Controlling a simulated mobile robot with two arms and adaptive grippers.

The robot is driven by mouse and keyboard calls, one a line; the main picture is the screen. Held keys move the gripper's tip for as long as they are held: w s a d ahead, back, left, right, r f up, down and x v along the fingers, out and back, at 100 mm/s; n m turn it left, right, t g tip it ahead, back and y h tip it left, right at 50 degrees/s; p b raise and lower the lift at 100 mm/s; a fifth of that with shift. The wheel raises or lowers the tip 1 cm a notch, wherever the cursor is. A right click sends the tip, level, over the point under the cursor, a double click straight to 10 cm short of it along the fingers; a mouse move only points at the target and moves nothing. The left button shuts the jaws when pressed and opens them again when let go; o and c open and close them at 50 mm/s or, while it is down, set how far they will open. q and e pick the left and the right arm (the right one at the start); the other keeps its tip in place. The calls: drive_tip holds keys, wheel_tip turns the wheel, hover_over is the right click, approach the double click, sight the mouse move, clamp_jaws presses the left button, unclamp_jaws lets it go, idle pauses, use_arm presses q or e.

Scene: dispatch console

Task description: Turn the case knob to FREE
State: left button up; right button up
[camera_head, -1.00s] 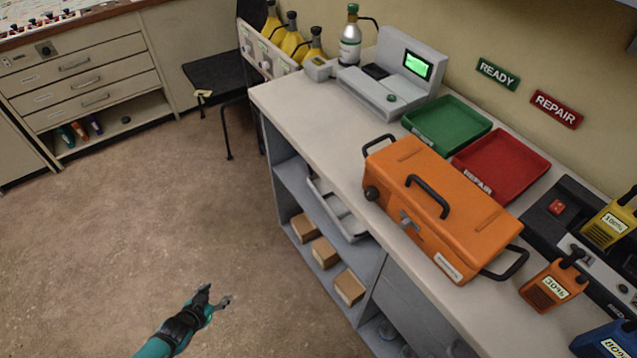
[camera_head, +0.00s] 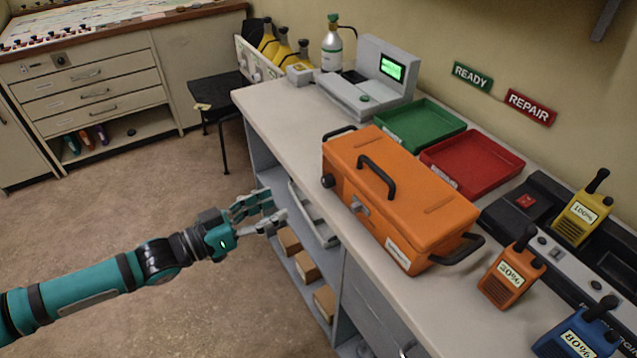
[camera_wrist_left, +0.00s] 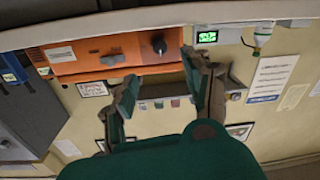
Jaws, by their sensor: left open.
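The orange case (camera_head: 415,195) lies shut on the bench top, with a black carry handle on its lid and a grey latch on its front. Its dark round knob (camera_head: 328,181) is on the front face near the left end. In the left wrist view the knob (camera_wrist_left: 159,46) shows beyond my fingers, on the orange case (camera_wrist_left: 100,55). I cannot read any marking by the knob. My left gripper (camera_head: 268,212) is open and empty, in front of the bench edge, left of and lower than the knob, apart from it. My right gripper is not in view.
A green tray (camera_head: 378,137) and a red REPAIR tray (camera_head: 515,164) sit behind the case. Orange (camera_head: 510,277), yellow (camera_head: 580,218) and blue (camera_head: 580,338) radios are at the right. A scale-like device (camera_head: 352,95) stands at the back left. Boxes (camera_head: 307,267) sit on the shelf below.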

sight(324, 183)
use_arm(q)
drive_tip(key=p+x, duration=0.1)
drive_tip(key=x, duration=0.9)
drive_tip(key=shift+w+d, duration=0.1)
drive_tip(key=shift+d, duration=0.05)
drive_tip(key=shift+w+d, duration=0.45)
drive_tip(key=shift+d, duration=0.05)
drive_tip(key=shift+c, duration=1.3)
drive_tip(key=c, duration=0.7)
clamp_jaws()
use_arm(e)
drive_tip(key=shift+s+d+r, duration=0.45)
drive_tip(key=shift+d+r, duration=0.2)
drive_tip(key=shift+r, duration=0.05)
